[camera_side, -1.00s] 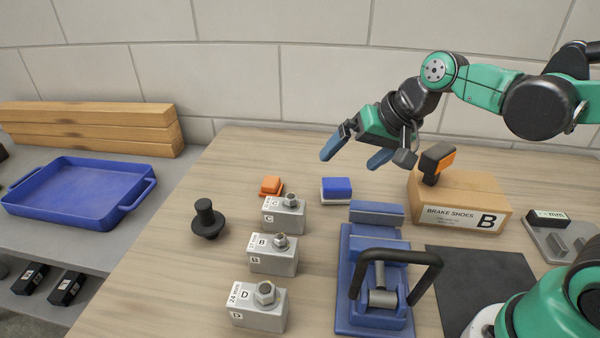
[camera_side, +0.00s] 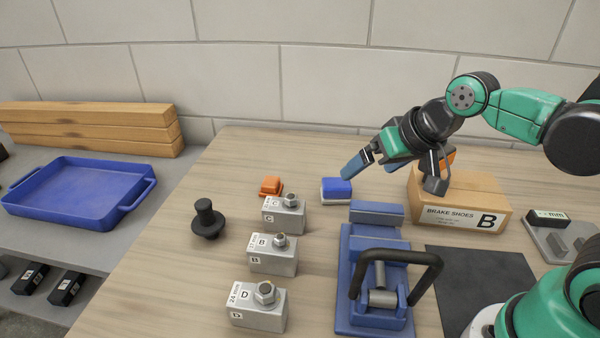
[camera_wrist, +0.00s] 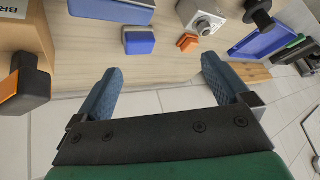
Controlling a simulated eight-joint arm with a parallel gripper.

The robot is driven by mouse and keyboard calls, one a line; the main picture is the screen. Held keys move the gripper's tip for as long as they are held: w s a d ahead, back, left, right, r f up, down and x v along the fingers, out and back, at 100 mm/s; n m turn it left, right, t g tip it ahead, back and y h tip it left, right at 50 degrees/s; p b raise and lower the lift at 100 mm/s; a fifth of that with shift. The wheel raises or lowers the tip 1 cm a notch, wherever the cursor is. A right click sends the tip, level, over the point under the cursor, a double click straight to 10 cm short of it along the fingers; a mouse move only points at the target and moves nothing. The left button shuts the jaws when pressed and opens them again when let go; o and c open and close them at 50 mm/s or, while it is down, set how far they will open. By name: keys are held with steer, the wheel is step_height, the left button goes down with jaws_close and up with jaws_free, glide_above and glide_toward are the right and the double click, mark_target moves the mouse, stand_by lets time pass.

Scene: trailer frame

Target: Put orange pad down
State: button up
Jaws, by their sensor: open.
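The small orange pad (camera_side: 270,186) lies on the wooden table behind the grey block labelled C. It also shows in the wrist view (camera_wrist: 188,42), beyond my fingers and apart from them. My gripper (camera_side: 372,167) is open, with its two blue fingers spread and nothing between them (camera_wrist: 161,70). It hangs above the back of the table, to the right of the orange pad and close to the blue-and-white pad (camera_side: 336,188). I cannot tell its exact height from the side view.
A brake shoes box (camera_side: 460,205) stands at right with a black-and-orange object (camera_wrist: 24,88) on it. A blue clamp fixture (camera_side: 375,265), several grey bolt blocks (camera_side: 272,255) and a black knob (camera_side: 207,219) stand in front. A blue tray (camera_side: 75,195) is at left.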

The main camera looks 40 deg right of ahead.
steer(key=w+a+m+y, duration=0.1)
steer(key=w+m+y, duration=0.1)
steer(key=w+m, duration=0.55)
steer(key=m+y, duration=0.1)
steer(key=m, duration=0.5)
glide_toward(272, 180)
steer(key=w+f+m+y, duration=0.1)
steer(key=m, duration=0.2)
steer(key=f+m, duration=0.1)
steer(key=m, duration=0.3)
steer(key=w+f+m+y, duration=0.1)
steer(key=m, duration=0.2)
steer(key=shift+w+a+f+g+y, duration=0.1)
steer(key=shift+w+f+g+y, duration=0.2)
steer(key=shift+w+a+f+m, duration=0.15)
steer(key=shift+w+f+m, duration=0.1)
steer(key=shift+f+m, duration=0.3)
steer(key=shift+x, duration=2.55)
steer(key=shift+a+r, duration=0.1)
jaws_close()
